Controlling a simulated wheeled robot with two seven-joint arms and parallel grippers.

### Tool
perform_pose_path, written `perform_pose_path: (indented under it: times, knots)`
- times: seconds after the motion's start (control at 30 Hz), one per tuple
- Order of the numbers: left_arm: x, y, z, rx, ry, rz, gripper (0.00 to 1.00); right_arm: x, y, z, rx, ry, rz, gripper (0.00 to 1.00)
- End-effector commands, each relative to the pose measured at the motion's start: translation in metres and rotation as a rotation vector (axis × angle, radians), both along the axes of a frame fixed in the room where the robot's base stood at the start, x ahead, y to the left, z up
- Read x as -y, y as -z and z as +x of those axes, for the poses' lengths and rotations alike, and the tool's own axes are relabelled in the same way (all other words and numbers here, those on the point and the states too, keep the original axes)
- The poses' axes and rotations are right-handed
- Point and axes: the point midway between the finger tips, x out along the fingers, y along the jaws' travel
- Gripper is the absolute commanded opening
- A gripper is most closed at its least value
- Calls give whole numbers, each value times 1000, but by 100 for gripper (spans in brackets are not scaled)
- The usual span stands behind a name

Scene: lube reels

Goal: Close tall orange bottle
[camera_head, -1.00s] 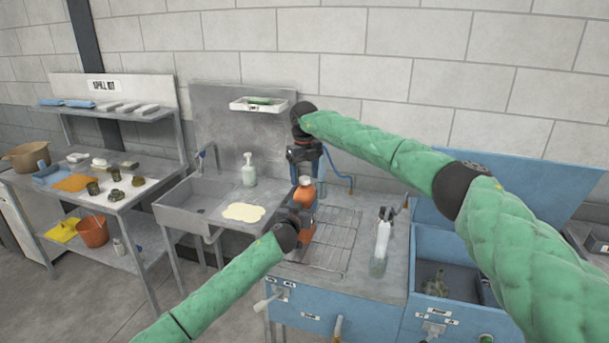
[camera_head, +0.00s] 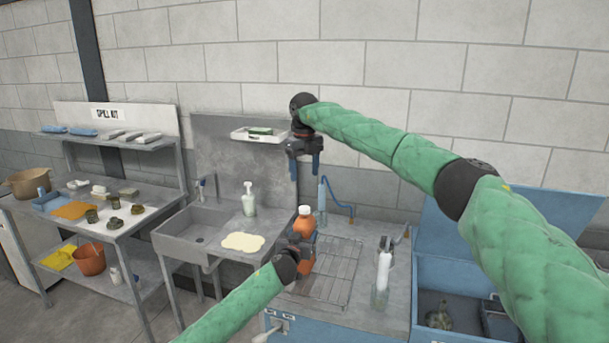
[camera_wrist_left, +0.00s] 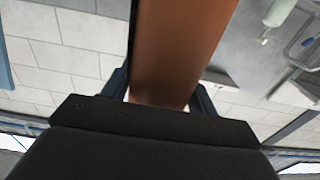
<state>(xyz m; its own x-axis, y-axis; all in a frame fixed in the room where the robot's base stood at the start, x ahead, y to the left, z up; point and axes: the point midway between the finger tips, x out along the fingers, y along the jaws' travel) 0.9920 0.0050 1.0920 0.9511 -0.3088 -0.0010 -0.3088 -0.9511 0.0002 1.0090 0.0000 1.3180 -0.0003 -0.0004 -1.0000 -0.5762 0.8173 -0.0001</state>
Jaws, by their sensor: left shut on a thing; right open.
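My left gripper (camera_head: 303,248) is shut on the bottle's body from the front. In the left wrist view the orange bottle (camera_wrist_left: 180,50) fills the space between the fingers. My right gripper (camera_head: 305,168) is open and empty, pointing down above the bottle and apart from it. Whether the cap is fully seated is too small to tell.
The wire rack (camera_head: 340,275) lies around the bottle. A spray bottle (camera_head: 383,265) stands to the right. A sink (camera_head: 195,240) with a soap pump (camera_head: 249,199) and a pale cloth (camera_head: 242,242) is at the left. An open blue box (camera_head: 460,270) is at the far right.

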Motion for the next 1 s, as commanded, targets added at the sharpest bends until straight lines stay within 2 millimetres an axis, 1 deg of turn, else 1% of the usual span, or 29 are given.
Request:
perform_pose_path:
  times: [0.13, 0.17, 0.2, 0.27, 0.53, 0.67, 0.77, 1.0]
  knots:
    - [0, 0, 0, 0, -1, 0, 0, 0, 0, 0, 0, 0, 0, 64]
    - [0, 0, 0, 0, -1, 0, 64, 0, 0, 0, 0, 0, 0, 64]
    - [0, 0, 0, 0, -1, 0, 72, 0, 0, 0, 0, 0, 0, 64]
    - [0, 0, 0, 0, -1, 0, 84, 0, 0, 0, 0, 0, 0, 64]
    - [0, 0, 0, 0, 0, 0, 84, 0, 1, 0, 0, 0, 0, 64]
    - [-2, 2, -6, 0, 0, 1, 84, 0, 5, 0, 0, 0, 0, 64]
    - [-6, 4, -17, 0, 0, -1, 84, 0, 11, 0, 0, 0, 0, 64]
    - [-17, 4, -50, 0, 0, 0, 84, 0, 26, 0, 0, 0, 0, 64]
